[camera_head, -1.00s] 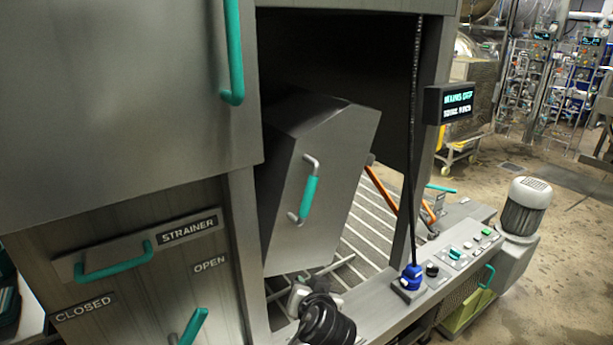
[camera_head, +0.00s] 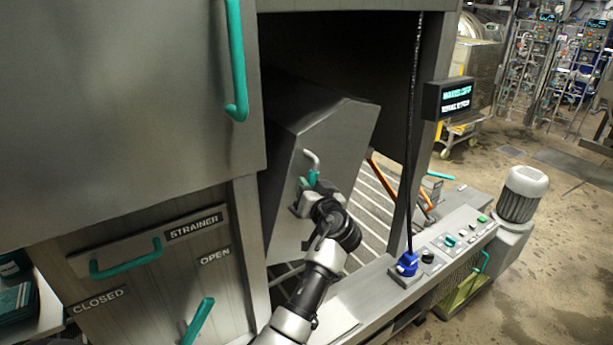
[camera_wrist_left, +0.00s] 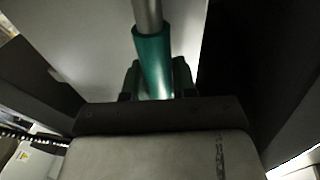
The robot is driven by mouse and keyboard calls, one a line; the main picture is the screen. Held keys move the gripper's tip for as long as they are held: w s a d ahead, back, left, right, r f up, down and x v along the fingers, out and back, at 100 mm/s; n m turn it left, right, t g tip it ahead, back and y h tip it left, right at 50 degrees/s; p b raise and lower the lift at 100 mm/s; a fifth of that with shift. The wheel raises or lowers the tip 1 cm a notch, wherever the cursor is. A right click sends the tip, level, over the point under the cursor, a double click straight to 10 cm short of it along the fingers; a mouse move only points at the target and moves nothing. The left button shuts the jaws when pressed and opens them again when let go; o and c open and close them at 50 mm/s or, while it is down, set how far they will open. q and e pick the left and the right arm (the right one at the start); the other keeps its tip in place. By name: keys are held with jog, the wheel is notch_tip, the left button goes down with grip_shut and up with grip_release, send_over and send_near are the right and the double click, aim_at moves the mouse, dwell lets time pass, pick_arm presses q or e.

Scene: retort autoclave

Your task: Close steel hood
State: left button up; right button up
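The steel hood (camera_head: 330,135) is a grey box-like cover, tilted inside the dark opening of the machine. Its upright bar handle (camera_head: 312,160) has a teal grip and grey ends; the lower part is hidden behind my gripper. My left gripper (camera_head: 314,187) is at this handle, its arm coming up from below. In the left wrist view the teal grip (camera_wrist_left: 152,60) runs between the two dark fingers, which lie close on both sides with no clear gap. The hood's grey face (camera_wrist_left: 90,35) fills the upper part there. My right gripper is not in view.
A large steel panel (camera_head: 120,90) with a teal handle (camera_head: 238,60) stands at the left. Below it is the strainer front (camera_head: 150,270). A control ledge (camera_head: 455,245) with buttons, a blue-based hanging cable (camera_head: 408,264) and a motor (camera_head: 522,195) are at the right.

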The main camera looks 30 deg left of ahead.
pick_arm(q)
jog(key=shift+w+a, duration=0.4)
jog(key=shift+a, duration=0.15)
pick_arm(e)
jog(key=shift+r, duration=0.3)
pick_arm(q)
grip_shut()
jog(key=shift+f, duration=0.1)
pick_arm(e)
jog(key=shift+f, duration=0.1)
